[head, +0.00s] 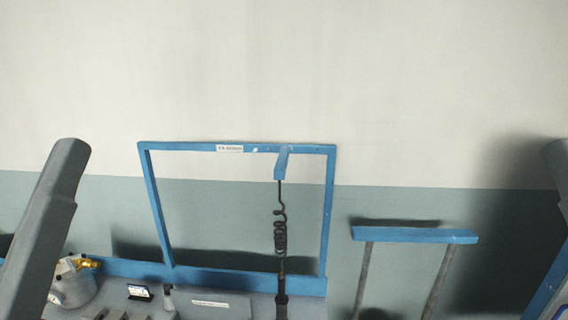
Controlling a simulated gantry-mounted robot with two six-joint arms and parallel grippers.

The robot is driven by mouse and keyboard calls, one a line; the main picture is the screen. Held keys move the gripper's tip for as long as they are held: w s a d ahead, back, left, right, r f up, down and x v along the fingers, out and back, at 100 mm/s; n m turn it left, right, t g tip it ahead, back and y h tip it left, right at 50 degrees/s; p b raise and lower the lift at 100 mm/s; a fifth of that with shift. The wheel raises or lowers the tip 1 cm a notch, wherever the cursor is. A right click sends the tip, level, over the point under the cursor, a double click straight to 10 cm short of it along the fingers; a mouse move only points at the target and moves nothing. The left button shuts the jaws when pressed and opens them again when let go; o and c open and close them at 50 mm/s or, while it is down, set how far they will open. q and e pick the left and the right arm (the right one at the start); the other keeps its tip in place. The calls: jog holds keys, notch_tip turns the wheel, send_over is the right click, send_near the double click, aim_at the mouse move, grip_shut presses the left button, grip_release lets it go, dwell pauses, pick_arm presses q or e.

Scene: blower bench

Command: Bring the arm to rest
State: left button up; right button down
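Part of my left arm (50,215) shows as a grey link rising at the left of the head view. A piece of my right arm (560,170) shows at the right edge. Neither gripper is in the picture, so what they hold and whether they are open cannot be seen.
A blue frame (330,215) stands at the back of the bench (305,308). A dark coiled cord (280,235) hangs from its top bar to a dark tool (282,300). A grey metal part with a brass fitting (75,282) sits at left. A blue-topped stand (415,236) is at right.

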notch_tip(320, 180, up, 25)
jog(key=p, duration=2.1)
notch_tip(320, 180, down, 39)
jog(key=b, duration=3.9)
jog(key=shift+f+y, duration=0.2)
jog(key=shift+y, duration=0.1)
